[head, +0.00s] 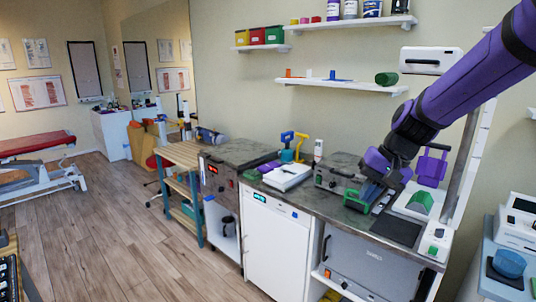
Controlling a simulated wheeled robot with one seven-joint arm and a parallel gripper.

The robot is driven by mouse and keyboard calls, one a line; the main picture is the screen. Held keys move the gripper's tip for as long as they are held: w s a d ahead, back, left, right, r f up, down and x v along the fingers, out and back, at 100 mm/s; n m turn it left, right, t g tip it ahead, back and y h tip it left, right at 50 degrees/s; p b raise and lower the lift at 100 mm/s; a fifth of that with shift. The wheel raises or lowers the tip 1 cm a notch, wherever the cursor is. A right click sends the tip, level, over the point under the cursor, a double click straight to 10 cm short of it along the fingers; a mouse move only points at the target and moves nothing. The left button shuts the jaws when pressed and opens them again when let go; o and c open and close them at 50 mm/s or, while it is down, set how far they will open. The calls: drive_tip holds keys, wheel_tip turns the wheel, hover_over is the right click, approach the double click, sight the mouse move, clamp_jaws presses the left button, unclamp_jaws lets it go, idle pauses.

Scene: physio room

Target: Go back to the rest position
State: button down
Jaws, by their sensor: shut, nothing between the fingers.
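My purple and black arm reaches in from the upper right. My gripper (374,180) points down over the right part of the dark worktop (316,190). It is shut, and I see nothing held in it. A green object (361,198) shows just below the fingers; I cannot tell how far the fingers are above it. A purple stand-like object (431,166) is to the right of the gripper.
A white tray with a green block (420,202) and a dark mat (396,229) lie near the gripper. A white scale-like device (287,175) stands left. Wall shelves (342,85) hang above, close to my arm. Wooden floor (120,230) is open at left.

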drive_tip(key=s+d+r+n+t+h, duration=0.1)
drive_tip(key=s+d+r, duration=0.1)
drive_tip(key=s, duration=0.5)
drive_tip(key=s+d+r+t+h, duration=0.2)
drive_tip(key=s+d+r, duration=0.1)
drive_tip(key=s, duration=0.5)
drive_tip(key=s+d+r+n+t+h, duration=0.1)
drive_tip(key=s+d+r, duration=0.2)
drive_tip(key=s, duration=0.5)
drive_tip(key=shift+s+r+n+h, duration=0.25)
drive_tip(key=shift+r+n+h, duration=0.05)
drive_tip(key=shift+r, duration=0.35)
